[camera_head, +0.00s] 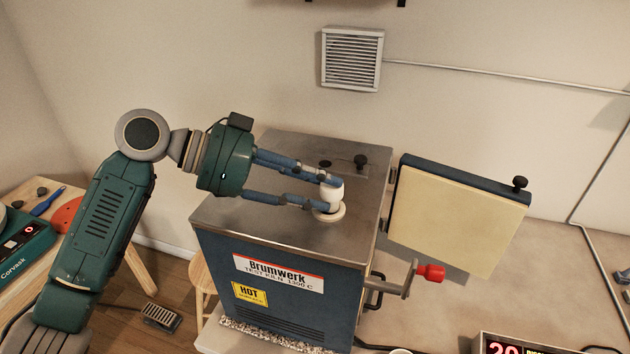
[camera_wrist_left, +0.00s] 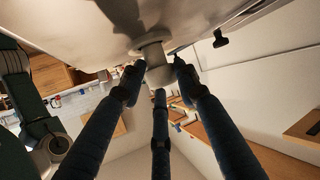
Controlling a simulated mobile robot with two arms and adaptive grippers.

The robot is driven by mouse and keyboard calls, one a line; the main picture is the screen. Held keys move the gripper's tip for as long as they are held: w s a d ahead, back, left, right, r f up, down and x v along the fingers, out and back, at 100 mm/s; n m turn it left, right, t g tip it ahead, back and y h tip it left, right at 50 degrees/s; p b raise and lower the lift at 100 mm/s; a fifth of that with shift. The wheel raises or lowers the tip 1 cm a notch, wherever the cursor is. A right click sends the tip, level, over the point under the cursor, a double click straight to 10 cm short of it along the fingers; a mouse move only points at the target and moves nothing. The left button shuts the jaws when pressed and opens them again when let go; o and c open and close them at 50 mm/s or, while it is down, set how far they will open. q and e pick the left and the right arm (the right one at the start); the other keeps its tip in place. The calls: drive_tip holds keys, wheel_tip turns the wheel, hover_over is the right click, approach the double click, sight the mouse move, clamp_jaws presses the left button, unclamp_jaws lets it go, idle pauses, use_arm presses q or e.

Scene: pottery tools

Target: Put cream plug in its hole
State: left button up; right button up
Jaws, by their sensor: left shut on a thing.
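The cream plug (camera_head: 332,190) is at the top of the blue kiln (camera_head: 290,220), near the front right part of its metal top. My left gripper (camera_head: 325,190) comes in from the left and is shut on the plug, its fingers around the plug's pale body. A wider cream ring (camera_head: 329,214) shows right below the plug, at the metal top. The plug (camera_wrist_left: 158,70) also shows between the fingers in the left wrist view, upright against the kiln top. My right gripper is out of view.
The kiln door (camera_head: 455,215) stands open at the right, with a red-handled latch (camera_head: 430,272) below. A vent (camera_head: 351,58) is on the wall.

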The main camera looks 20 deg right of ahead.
use_arm(q)
drive_tip(key=shift+f, duration=0.5)
drive_tip(key=shift+a+f, duration=0.1)
drive_tip(key=shift+a, duration=0.1)
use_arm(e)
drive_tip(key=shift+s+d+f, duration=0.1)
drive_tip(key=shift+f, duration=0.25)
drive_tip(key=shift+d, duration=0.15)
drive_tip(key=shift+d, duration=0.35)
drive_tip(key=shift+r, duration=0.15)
use_arm(q)
drive_tip(key=shift+r, duration=0.2)
